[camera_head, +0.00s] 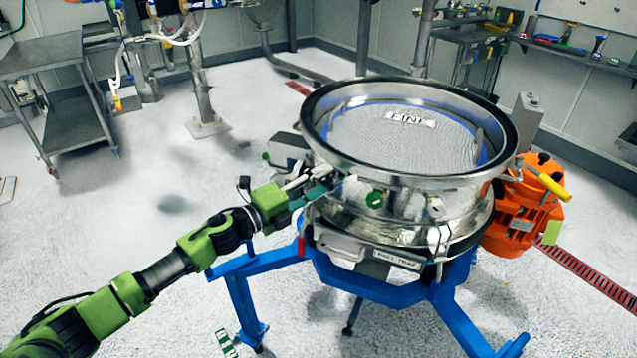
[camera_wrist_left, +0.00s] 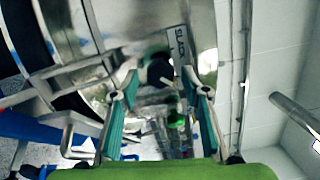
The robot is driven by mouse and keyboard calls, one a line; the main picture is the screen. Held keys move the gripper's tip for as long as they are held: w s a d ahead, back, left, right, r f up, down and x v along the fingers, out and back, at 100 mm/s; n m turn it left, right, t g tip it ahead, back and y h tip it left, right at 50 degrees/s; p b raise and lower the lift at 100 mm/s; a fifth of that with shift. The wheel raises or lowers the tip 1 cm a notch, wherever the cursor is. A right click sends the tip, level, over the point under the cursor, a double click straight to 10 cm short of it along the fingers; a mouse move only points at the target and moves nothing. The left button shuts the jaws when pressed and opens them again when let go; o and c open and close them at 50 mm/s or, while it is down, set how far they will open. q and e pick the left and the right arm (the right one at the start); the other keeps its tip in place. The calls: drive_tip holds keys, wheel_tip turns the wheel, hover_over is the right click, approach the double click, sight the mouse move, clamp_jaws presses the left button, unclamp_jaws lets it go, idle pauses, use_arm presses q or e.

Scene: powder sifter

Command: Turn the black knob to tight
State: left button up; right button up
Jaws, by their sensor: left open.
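The sifter (camera_head: 395,205) is a round steel drum with a mesh top. My left gripper (camera_head: 318,184) is at its left side, just below the rim. In the left wrist view, a dark, rounded knob (camera_wrist_left: 160,73) shows between the tips of my open left gripper (camera_wrist_left: 158,80), with teal pads on either side. I cannot tell whether the fingers touch it. In the head view I cannot make out this knob; the gripper seems to cover it. A dark-lettered label (camera_wrist_left: 182,45) is beside the knob. My right gripper is not in view.
The sifter stands on a blue frame (camera_head: 370,285). An orange motor (camera_head: 515,220) with a yellow handle (camera_head: 543,177) is at its right. A grey box (camera_head: 288,150) sits beside the drum above my gripper. A steel cart (camera_head: 45,55) is at the back left. The left floor is clear.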

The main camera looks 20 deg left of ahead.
use_arm(q)
drive_tip(key=v, duration=1.2)
idle(0.4)
